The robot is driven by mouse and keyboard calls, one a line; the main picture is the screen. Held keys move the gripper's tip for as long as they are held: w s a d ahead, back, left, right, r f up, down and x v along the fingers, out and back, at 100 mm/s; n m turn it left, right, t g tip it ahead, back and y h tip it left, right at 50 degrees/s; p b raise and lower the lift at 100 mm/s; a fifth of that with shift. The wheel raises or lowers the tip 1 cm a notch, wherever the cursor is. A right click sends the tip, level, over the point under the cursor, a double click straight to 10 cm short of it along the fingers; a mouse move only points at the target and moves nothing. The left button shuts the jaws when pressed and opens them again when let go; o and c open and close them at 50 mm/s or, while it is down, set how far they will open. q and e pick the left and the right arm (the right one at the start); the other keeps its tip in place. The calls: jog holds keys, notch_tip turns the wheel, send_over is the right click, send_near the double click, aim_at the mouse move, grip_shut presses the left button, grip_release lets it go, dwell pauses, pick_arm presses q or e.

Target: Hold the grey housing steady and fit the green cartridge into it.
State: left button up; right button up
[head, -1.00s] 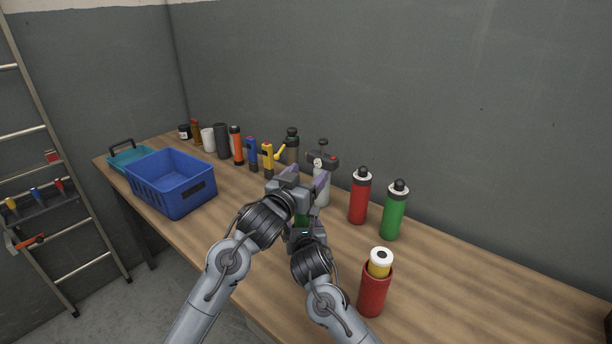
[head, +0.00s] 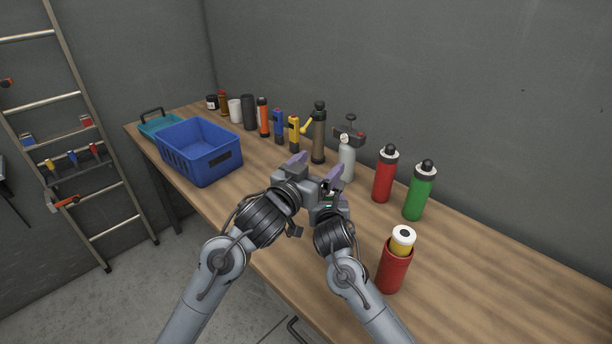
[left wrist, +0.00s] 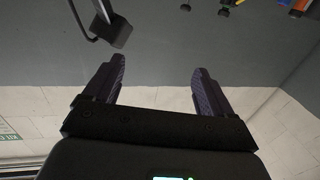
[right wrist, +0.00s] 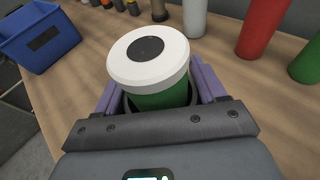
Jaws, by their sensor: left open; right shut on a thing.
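The green cartridge (right wrist: 160,96), with a white cap and a dark disc on top, shows in the right wrist view between the fingers of my right gripper (right wrist: 152,88). Its lower part goes down inside a dark grey rim, which looks like the grey housing (right wrist: 127,104). The rest of the housing is hidden by the gripper. My right gripper is shut on it. My left gripper (head: 313,170) is open beside the right one in the head view. In the left wrist view its fingers (left wrist: 158,80) are wide apart with nothing between them.
A red housing (head: 393,274) with a yellow cartridge (head: 401,245) stands at the front right. Red (head: 384,178) and green (head: 419,196) bottles and a grey sprayer (head: 347,162) stand behind my grippers. A blue crate (head: 207,168) is at the left. The bench front is clear.

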pick_arm(q)
jog(key=shift+v, duration=2.4)
jog(key=shift+r, duration=0.15)
pick_arm(e)
jog(key=o, duration=1.3)
jog(key=shift+c, duration=0.2)
